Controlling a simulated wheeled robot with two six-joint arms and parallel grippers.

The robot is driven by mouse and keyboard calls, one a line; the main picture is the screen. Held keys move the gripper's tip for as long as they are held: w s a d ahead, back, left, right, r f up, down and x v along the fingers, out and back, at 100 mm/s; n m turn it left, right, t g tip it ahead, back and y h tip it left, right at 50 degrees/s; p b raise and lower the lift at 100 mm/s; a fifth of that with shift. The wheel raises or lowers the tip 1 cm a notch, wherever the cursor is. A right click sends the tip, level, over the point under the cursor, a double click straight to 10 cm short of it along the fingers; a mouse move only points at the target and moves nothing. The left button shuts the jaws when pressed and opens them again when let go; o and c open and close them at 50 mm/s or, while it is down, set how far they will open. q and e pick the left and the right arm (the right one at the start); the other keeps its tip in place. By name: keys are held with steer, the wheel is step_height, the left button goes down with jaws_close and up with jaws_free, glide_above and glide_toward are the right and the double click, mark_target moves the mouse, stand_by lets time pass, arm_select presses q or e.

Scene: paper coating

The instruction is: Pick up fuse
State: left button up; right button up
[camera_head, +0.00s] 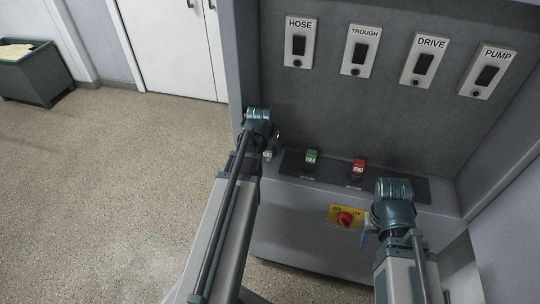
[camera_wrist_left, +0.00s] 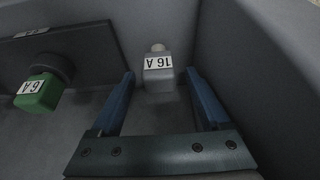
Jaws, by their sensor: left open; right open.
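A grey fuse with an upside-down "16 A" label (camera_wrist_left: 158,72) rests on the grey ledge beside the dark strip. It also shows small in the head view (camera_head: 268,154). My left gripper (camera_wrist_left: 160,76) is open, with its blue fingertips on either side of the fuse's near end and a gap to each side. A green fuse marked "6 A" (camera_wrist_left: 38,92) sits in the dark strip, also in the head view (camera_head: 311,157). A red fuse (camera_head: 358,167) sits to its right. My right gripper (camera_head: 367,235) is open by the yellow switch plate, mostly hidden behind its wrist.
Panel slots labelled HOSE (camera_head: 299,43), TROUGH (camera_head: 361,51), DRIVE (camera_head: 425,61) and PUMP (camera_head: 487,74) are on the back wall. A red rotary switch (camera_head: 345,218) is on the cabinet front. A grey side wall (camera_wrist_left: 260,75) stands close right of my left gripper.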

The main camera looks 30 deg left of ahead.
mark_target(270, 151)
arm_select(q)
steer(key=b+x, duration=0.2)
steer(key=x, duration=0.1)
steer(key=shift+f, duration=0.1)
arm_select(e)
steer(key=f, duration=0.2)
steer(key=shift+w+d+f, duration=0.2)
steer(key=shift+d+f, duration=0.05)
steer(key=shift+f, duration=0.1)
arm_select(q)
steer(key=shift+c, duration=0.4)
jaws_close()
